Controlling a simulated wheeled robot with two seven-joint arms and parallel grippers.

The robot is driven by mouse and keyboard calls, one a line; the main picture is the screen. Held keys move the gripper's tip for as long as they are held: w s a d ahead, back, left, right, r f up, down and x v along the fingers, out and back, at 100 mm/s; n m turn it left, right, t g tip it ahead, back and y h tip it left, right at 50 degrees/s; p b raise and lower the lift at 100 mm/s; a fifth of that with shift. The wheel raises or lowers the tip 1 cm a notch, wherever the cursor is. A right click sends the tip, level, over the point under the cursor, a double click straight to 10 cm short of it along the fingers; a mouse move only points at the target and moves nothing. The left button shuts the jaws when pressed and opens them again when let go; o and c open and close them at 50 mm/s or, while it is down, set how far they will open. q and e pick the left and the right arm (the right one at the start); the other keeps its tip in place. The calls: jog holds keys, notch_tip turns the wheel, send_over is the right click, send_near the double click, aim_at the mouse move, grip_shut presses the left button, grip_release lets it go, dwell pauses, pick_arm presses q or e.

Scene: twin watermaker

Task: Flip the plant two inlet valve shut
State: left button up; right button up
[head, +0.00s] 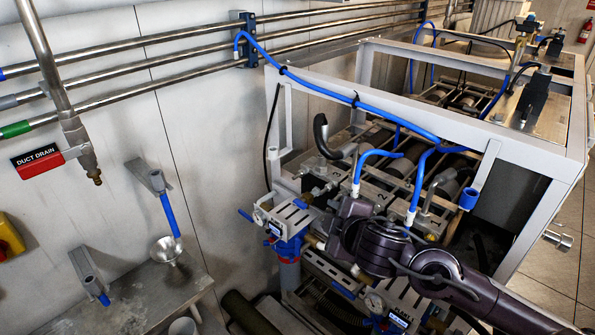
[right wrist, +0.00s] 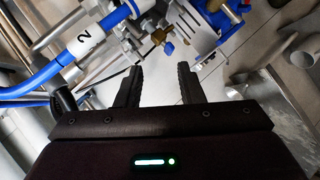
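My right gripper (right wrist: 160,84) is open and empty in the right wrist view, with pale floor visible between its two dark fingers. A brass fitting with a small blue handle (right wrist: 168,47) lies just beyond the fingertips, apart from them. A white tag marked 2 (right wrist: 85,42) wraps a blue hose at the left. In the head view my right arm reaches in from the lower right over the pipework, and its fingertips are hidden. I cannot tell which lever is plant two's inlet valve. My left gripper is not in view.
A light grey frame (head: 470,133) with blue hoses surrounds the machinery. A metal bench (head: 135,305) with a funnel (head: 166,249) stands at the lower left. Hoses and pipes crowd around my right arm.

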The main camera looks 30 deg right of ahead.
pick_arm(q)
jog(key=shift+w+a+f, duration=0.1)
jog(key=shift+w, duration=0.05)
pick_arm(e)
jog(key=w+a+r+n+y, duration=0.1)
jog(key=a+r+n+y, duration=0.1)
jog(key=r+n, duration=0.3)
jog(key=w+a+r+n+t+y, duration=0.1)
jog(key=w+a+r+n+y, duration=0.1)
jog(key=r+n, duration=0.4)
jog(key=shift+w+a+r+t+y, duration=0.15)
jog(key=shift+w+a+t+y, duration=0.15)
jog(key=shift+a+y, duration=0.35)
